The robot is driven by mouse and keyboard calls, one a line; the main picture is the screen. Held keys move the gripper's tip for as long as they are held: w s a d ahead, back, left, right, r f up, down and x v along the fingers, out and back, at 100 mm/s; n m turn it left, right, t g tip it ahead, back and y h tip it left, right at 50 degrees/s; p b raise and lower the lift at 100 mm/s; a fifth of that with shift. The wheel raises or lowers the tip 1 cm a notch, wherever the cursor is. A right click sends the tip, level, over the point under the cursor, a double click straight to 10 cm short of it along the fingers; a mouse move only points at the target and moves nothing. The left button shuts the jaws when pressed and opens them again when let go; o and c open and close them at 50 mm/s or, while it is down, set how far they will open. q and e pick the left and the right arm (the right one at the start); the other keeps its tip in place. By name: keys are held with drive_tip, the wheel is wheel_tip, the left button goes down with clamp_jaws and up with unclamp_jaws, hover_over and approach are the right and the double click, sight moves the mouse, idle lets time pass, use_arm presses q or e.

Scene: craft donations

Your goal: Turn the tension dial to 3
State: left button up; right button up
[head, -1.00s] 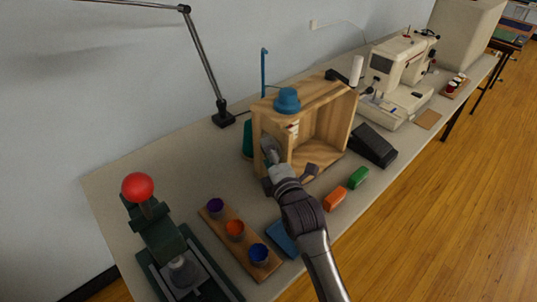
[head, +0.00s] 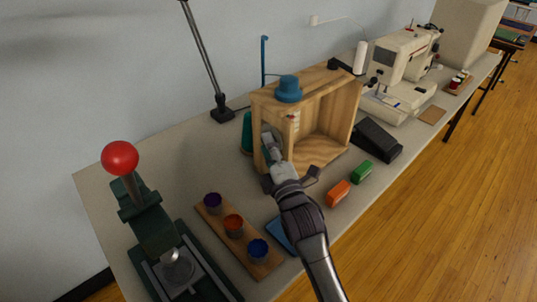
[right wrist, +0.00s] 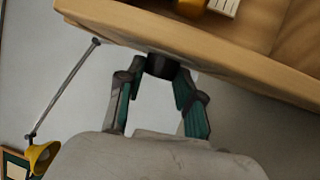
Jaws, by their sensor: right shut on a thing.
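The wooden box-shaped frame (head: 345,100) stands open-fronted on the table, with a blue knob-like piece (head: 288,88) on top. A small marked white plate with a red mark (head: 293,121) is on its front left post. My right gripper (head: 269,140) is at the left side of the frame. In the right wrist view its fingers close on a dark round knob (right wrist: 162,67), which seems to be the tension dial, at the wooden side. The dial's number and pointer cannot be read. My left gripper is not in view.
A press with a red ball handle (head: 120,158) stands at the left. A wooden strip with several coloured cups (head: 210,222), an orange block (head: 338,193), a green block (head: 361,171) and a black pedal (head: 377,139) lie nearby. A sewing machine (head: 405,65) stands behind.

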drive_tip(key=o, duration=1.2)
drive_tip(key=shift+c, duration=0.2)
drive_tip(key=v, duration=1.2)
